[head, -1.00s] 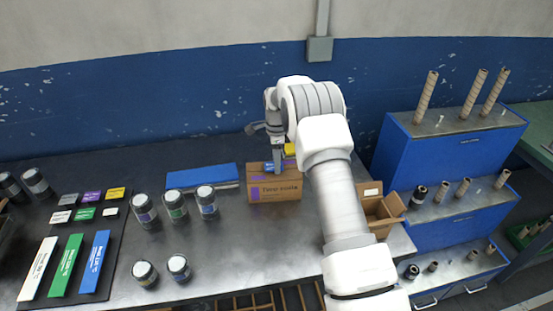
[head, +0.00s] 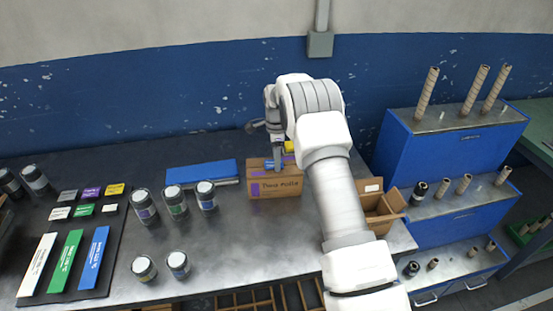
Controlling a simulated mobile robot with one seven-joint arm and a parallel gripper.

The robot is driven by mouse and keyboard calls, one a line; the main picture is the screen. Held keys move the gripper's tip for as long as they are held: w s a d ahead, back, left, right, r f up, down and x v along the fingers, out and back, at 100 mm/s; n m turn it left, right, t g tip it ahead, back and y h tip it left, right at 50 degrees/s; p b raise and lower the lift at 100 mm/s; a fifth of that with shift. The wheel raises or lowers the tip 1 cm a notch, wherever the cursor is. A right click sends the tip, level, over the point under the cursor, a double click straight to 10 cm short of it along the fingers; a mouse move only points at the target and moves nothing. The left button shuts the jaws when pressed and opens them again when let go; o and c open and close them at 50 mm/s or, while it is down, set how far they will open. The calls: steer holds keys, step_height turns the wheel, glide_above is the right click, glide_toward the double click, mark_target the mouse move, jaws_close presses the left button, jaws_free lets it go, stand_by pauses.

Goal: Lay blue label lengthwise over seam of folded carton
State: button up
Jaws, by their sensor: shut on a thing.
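The folded carton (head: 275,187), brown with dark print and a purple patch, stands upright on the bench in front of my arm. My gripper (head: 277,164) points down at the carton's top and is shut on a small blue piece (head: 268,164), which looks like the blue label. The label lies at or just above the carton's top face; I cannot tell whether it touches. The seam is too small and too covered by my gripper to make out. A yellow patch (head: 289,147) shows just behind the fingers.
A blue flat stack (head: 202,174) lies left of the carton, with several dark jars (head: 175,203) in front. An open carton (head: 378,208) stands to the right, before blue stepped racks (head: 445,155). A dark mat holds coloured tiles and long strips (head: 66,260). The bench front centre is clear.

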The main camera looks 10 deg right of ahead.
steer(key=shift+f, duration=0.15)
steer(key=o, duration=1.4)
